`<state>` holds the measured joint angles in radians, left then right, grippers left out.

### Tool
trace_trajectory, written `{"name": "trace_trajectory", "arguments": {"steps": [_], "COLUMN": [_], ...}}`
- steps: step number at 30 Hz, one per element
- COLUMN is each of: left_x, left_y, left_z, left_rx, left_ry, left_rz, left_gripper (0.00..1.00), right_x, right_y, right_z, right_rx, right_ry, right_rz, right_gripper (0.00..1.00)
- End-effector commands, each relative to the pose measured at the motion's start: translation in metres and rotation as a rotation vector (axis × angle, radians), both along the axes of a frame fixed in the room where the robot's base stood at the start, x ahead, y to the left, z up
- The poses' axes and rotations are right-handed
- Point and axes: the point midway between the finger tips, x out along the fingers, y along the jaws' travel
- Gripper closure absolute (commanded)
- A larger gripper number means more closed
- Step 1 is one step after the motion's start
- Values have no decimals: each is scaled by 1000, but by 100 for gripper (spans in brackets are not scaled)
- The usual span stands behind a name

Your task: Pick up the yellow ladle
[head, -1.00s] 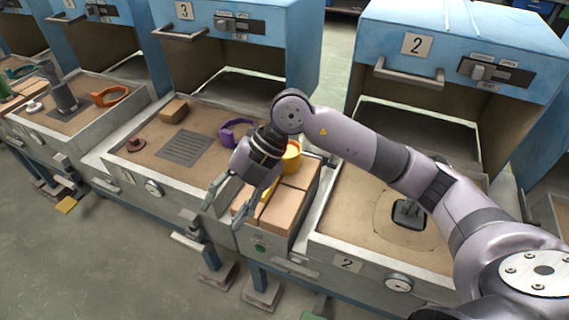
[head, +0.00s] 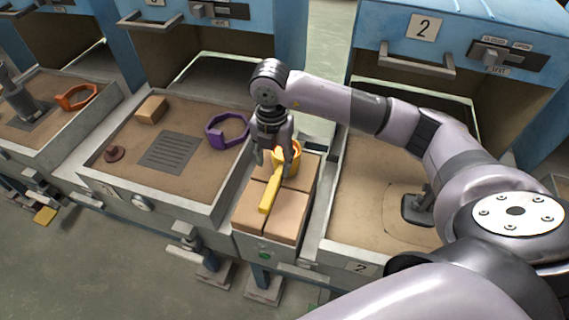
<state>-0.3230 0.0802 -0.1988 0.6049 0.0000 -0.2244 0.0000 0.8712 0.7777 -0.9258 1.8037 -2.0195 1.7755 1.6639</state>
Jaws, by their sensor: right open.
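The yellow ladle (head: 270,194) lies on a block of tan bricks (head: 289,219) between two sand-filled trays. Its handle points toward the front and its round bowl is at the back, partly hidden by my gripper. My right gripper (head: 275,172) is open and points down at the ladle, around where the handle meets the bowl. I cannot tell whether the fingers touch the ladle. My left gripper is not in view.
A purple ring-shaped tool (head: 214,139), a tan block (head: 151,109) and a brown knob-like piece (head: 114,153) are in the tray to the left. An orange ring-shaped tool (head: 66,101) is farther left. A dark-handled tool (head: 421,208) lies in the right tray.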

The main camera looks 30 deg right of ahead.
Motion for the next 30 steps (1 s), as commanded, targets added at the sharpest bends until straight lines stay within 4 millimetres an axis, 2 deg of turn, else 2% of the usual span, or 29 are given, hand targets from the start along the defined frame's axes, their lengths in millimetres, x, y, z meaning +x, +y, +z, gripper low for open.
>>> {"name": "trace_trajectory", "arguments": {"steps": [2, 4, 9, 12, 21, 30], "left_x": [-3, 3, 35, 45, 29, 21], "left_y": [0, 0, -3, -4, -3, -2], "left_z": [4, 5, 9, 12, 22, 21], "left_rx": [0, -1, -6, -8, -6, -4], "left_ry": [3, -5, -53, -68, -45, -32], "left_rz": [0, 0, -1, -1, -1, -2], "left_gripper": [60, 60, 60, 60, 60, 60], "right_x": [-1, -1, 0, 0, 1, 1], "right_y": [0, 1, 1, 0, -3, -3], "right_z": [-16, -27, -41, -47, -88, -94], "right_rx": [0, 2, 1, 2, 2, 1], "right_ry": [5, 4, 2, 3, 3, 0], "right_rz": [1, 0, 2, 1, 1, 2], "right_gripper": [53, 53, 53, 53, 53, 53]}}
